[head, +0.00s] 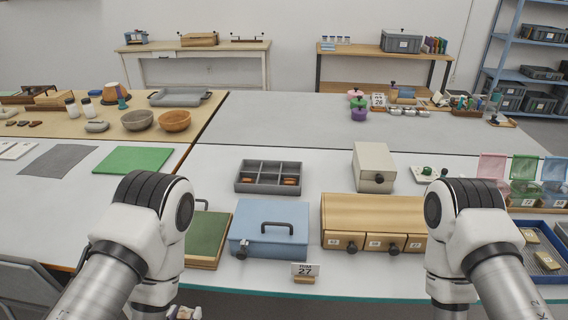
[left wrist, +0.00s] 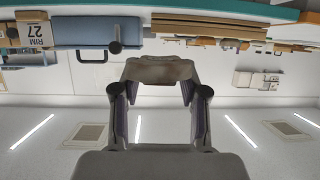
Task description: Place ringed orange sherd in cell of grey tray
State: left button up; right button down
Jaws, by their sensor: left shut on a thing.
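My left gripper (left wrist: 160,86) is shut on a dull brown sherd (left wrist: 160,70), which spans its two fingertips in the left wrist view. The sherd's ring marking and orange colour cannot be made out there. In the head view only a bit of this gripper shows at the bottom edge, low in front of the table. The grey tray (head: 268,163) stands on the white table behind the blue box, divided into several cells. Orange-brown pieces lie in its front cells, one at left (head: 251,178) and one at right (head: 290,181). My right gripper is out of view.
A blue box (head: 268,222) with a handle stands in front of the tray, beside a wooden drawer unit (head: 372,215). A card reading 27 (head: 305,270) is at the front edge. A beige box (head: 374,166) is right of the tray. Table behind the tray is clear.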

pick_arm(q)
jog(key=shift+s+r, duration=0.2)
jog(key=shift+w+d+r, duration=0.15)
jog(key=shift+w+r, duration=0.05)
jog(key=shift+w, duration=0.05)
jog(key=w+d, duration=0.1)
jog(key=w, duration=0.5)
jog(key=shift+d+r, duration=0.3)
jog(key=shift+r, duration=0.15)
jog(key=shift+w+f, duration=0.1)
jog(key=shift+f, duration=0.05)
